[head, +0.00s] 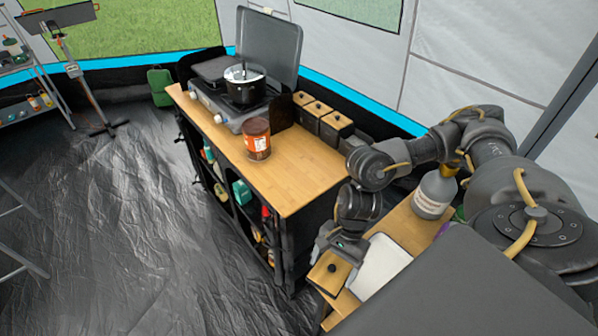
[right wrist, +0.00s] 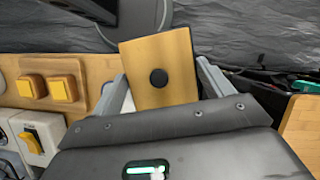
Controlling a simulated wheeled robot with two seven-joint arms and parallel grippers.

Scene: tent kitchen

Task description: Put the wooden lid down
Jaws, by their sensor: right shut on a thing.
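The wooden lid (head: 325,277) is a flat, light-wood rectangle with a round black knob. My right gripper (head: 336,254) is shut on it at the lower middle of the head view, near the small wooden worktop (head: 403,226). In the right wrist view the lid (right wrist: 176,58) is between the two fingers of my gripper (right wrist: 160,88), with its knob facing the camera. I cannot tell whether the lid touches the worktop beneath. My left gripper is not in view.
A white board (head: 381,262) lies beside the lid and a grey bottle (head: 433,195) stands behind it. The main counter (head: 300,178) holds a brown jar (head: 257,141), a stove with a pot (head: 245,88), and wooden-lidded canisters (head: 336,126). Its front end is clear.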

